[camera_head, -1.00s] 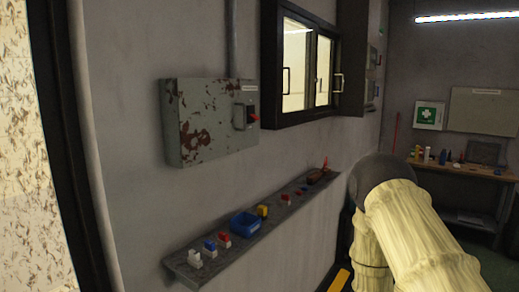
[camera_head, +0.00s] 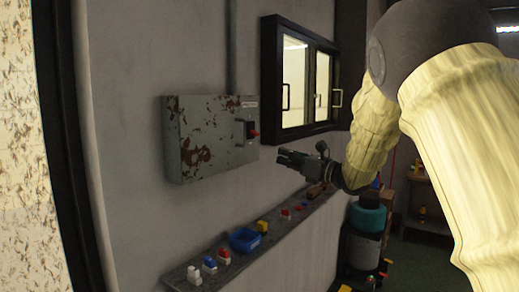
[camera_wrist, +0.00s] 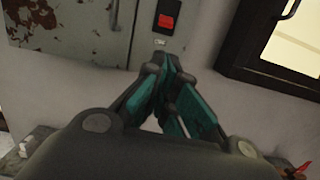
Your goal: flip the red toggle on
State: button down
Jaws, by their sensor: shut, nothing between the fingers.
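The red toggle (camera_head: 254,134) sits on a dark plate at the right side of a grey, rust-patched electrical box (camera_head: 205,140) on the wall. In the wrist view the toggle (camera_wrist: 167,20) is at the top centre, just beyond my fingertips, with a small label under it. My gripper (camera_head: 281,157) is shut and empty, to the right of the box and slightly below the toggle, apart from it. In the wrist view my gripper's teal-padded fingers (camera_wrist: 162,58) point up toward the toggle. I cannot tell the toggle's position clearly.
A window (camera_head: 300,75) with a dark frame is right of the box. Below, a narrow wall shelf (camera_head: 215,262) holds a blue bin (camera_head: 243,239) and several small coloured parts. A teal-topped canister (camera_head: 367,217) stands on the floor at right.

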jog(key=shift+a+r+n, duration=0.1)
jog(key=shift+r+n, duration=0.2)
jog(key=shift+r, duration=0.15)
jog(key=p, duration=0.5)
send_near(250, 143)
jog(key=x, duration=0.4)
jog(key=shift+w+a+r, duration=0.1)
jog(key=shift+w+r, duration=0.05)
jog(key=shift+w, duration=0.1)
jog(key=shift+p+x, duration=0.3)
jog(key=shift+x, duration=0.55)
